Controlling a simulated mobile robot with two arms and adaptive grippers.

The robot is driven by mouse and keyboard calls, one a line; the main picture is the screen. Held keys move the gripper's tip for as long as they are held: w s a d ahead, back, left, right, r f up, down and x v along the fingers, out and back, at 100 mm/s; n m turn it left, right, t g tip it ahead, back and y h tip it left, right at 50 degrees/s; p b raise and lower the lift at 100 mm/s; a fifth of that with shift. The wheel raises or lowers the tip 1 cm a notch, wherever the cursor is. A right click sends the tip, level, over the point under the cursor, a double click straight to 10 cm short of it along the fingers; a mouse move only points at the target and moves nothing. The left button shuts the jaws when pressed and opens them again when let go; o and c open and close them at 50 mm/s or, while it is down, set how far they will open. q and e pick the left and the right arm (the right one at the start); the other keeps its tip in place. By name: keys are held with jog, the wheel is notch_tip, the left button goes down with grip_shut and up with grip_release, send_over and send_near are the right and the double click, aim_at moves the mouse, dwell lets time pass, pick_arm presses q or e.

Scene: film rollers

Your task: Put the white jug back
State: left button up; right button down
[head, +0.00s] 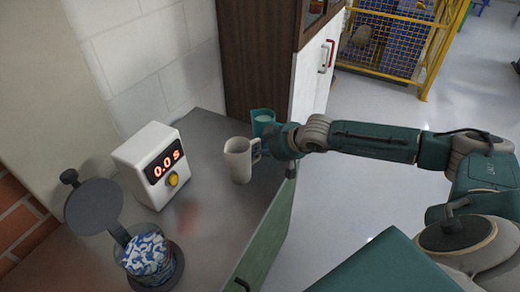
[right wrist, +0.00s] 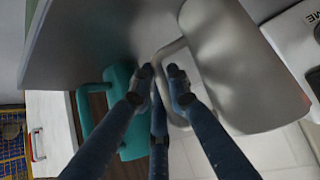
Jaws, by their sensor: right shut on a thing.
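The white jug (head: 238,160) is upright over the right part of the grey counter in the head view, near its edge. I cannot tell whether its base touches the counter. My right gripper (head: 264,147) reaches in from the right and is shut on the jug's handle. In the right wrist view, the fingers of the right gripper (right wrist: 161,78) close around the handle, and the body of the white jug (right wrist: 235,70) fills the upper right. A teal jug (head: 263,117) stands just behind. It also shows in the right wrist view (right wrist: 133,145). My left gripper is out of view.
A white timer box (head: 150,165) reading 0.0 s stands left on the counter (head: 215,215). A glass jar (head: 149,257) with blue-and-white contents and a raised dark lid (head: 93,206) is at front left. A brown and white cabinet (head: 262,60) stands behind.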

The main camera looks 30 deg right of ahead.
jog(key=c, duration=1.6)
grip_release()
jog(key=shift+f, duration=0.1)
jog(key=shift+r, duration=0.25)
jog(key=shift+s+r, duration=0.1)
jog(key=shift+s, duration=0.1)
jog(key=shift+b+v, duration=0.9)
jog(key=shift+v, duration=4.85)
